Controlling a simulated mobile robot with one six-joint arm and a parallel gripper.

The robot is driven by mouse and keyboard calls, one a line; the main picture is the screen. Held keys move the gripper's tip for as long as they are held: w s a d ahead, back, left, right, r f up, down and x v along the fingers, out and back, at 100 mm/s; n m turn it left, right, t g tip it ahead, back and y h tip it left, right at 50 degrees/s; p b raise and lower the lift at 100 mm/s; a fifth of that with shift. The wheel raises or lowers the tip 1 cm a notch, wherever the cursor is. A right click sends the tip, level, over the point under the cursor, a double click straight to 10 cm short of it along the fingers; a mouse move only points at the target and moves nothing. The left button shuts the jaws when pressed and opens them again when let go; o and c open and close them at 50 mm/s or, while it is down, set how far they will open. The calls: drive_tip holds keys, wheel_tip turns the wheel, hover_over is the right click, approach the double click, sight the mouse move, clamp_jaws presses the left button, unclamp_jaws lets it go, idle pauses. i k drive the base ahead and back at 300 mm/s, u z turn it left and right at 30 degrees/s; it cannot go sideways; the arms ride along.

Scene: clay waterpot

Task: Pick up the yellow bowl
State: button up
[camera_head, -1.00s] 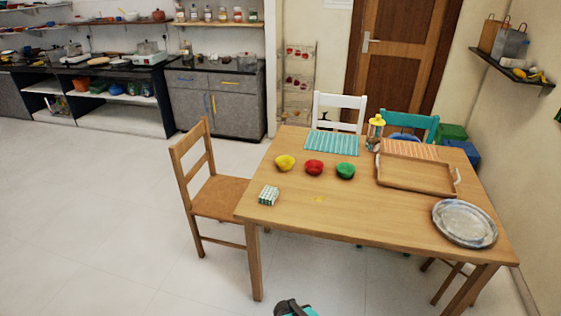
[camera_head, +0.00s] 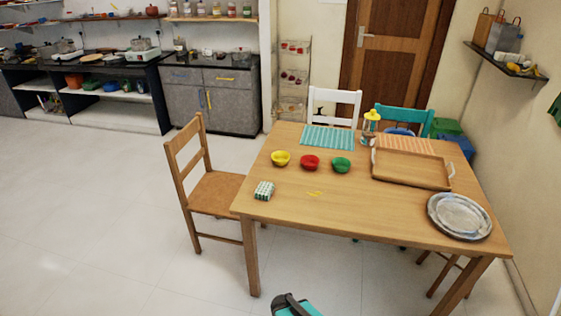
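The yellow bowl (camera_head: 280,159) stands upright on the wooden table (camera_head: 350,210), toward its left side. It is the leftmost of three small bowls in a row, apart from the red bowl (camera_head: 310,163) and the green bowl (camera_head: 341,165). A dark and teal part at the bottom edge of the view looks like a piece of my own arm. My gripper's fingers do not show in this view.
A small patterned box (camera_head: 264,190) sits in front of the yellow bowl. A teal striped mat (camera_head: 328,138) lies behind the bowls. A wooden tray (camera_head: 411,169) and metal plates (camera_head: 460,215) are on the right. A wooden chair (camera_head: 205,185) stands at the table's left side.

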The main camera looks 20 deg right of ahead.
sight(279, 158)
drive_tip(key=z, duration=0.25)
drive_tip(key=k, duration=0.2)
drive_tip(key=u, duration=4.35)
drive_tip(key=k, duration=1.15)
drive_tip(key=z, duration=0.1)
